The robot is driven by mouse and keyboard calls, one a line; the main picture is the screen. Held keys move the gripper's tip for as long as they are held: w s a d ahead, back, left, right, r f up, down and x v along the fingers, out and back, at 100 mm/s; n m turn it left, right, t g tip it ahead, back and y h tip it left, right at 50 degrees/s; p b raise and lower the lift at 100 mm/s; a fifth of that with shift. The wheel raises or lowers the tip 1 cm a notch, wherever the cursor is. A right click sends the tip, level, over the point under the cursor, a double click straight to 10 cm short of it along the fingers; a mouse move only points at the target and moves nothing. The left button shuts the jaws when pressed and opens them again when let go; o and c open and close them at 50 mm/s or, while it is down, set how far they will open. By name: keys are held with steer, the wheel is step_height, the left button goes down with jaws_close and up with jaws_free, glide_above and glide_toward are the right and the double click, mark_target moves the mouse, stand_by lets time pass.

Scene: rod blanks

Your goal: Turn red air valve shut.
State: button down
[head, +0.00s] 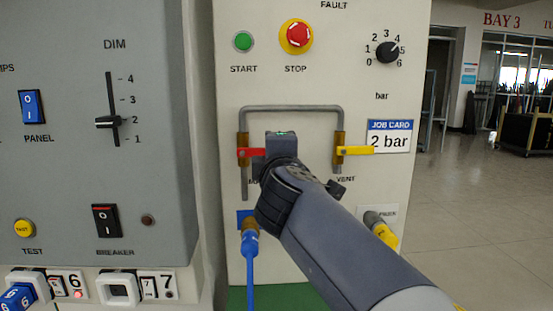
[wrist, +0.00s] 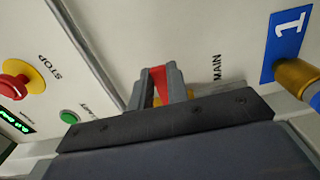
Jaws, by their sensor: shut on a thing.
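The red air valve handle (head: 244,153) sits on the left brass valve body (head: 243,140) of the grey pipe. It lies about level, across the upright pipe, and its right part is hidden behind my gripper (head: 268,153). In the wrist view the red handle (wrist: 158,84) shows between the two grey fingers of my gripper (wrist: 162,80), which are shut on it. The MAIN label (wrist: 217,68) is beside it there; in the head view my arm mostly covers this label.
A yellow handle (head: 356,150) lies level on the right VENT valve. A blue hose (head: 250,255) hangs below the red valve. The red STOP button (head: 298,33), green START button (head: 243,41) and black pressure knob (head: 386,53) are above. A job card (head: 390,136) reads 2 bar.

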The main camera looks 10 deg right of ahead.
stand_by(0.3)
steer(key=c, duration=1.4)
jaws_free()
steer(key=shift+o, duration=0.2)
